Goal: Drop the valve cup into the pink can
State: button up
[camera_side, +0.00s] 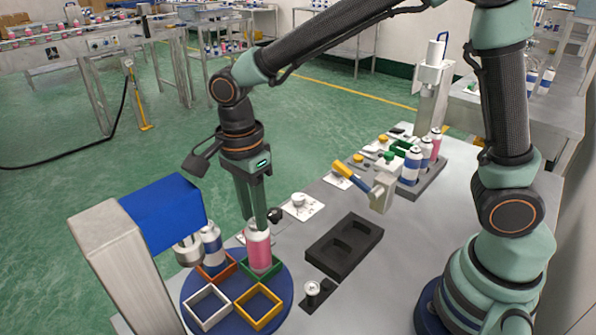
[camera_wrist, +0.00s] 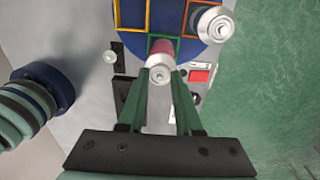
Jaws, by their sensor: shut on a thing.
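The pink can (camera_side: 259,250) stands upright at the green compartment of the round blue turntable (camera_side: 285,300). Its pink body (camera_wrist: 160,47) and silver domed top (camera_wrist: 160,72) also show in the wrist view. My gripper (camera_side: 259,217) points down at the can's upper end. In the wrist view my gripper (camera_wrist: 164,82) has one green finger on each side of the domed top, shut on the can. A small silver piece with a stem (camera_side: 312,288), which looks like the valve cup, sits on a narrow black plate. It appears as a pale round spot (camera_wrist: 110,57) in the wrist view.
A blue-and-white can (camera_side: 212,245) stands in the orange compartment by the crimping head (camera_side: 188,250). White (camera_side: 208,307) and yellow (camera_side: 258,306) compartments are empty. A black block with recesses (camera_side: 345,245) lies right of the turntable. A rack of cans (camera_side: 430,178) stands farther back.

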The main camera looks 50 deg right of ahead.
jog(key=o, duration=0.9)
notch_tip(320, 180, up, 12)
dwell(1.7)
jog(key=s+d+f+n+t, duration=0.1)
jog(key=s+d+n+t, duration=0.2)
jog(key=d+n, duration=0.5)
jog(key=s+d+f+n+t, duration=0.1)
jog(key=s+d+n+t, duration=0.2)
jog(key=d+n, duration=0.5)
jog(key=shift+s+d+f+n, duration=0.25)
jog(key=shift+s+n, duration=0.1)
jog(key=shift+n, duration=0.65)
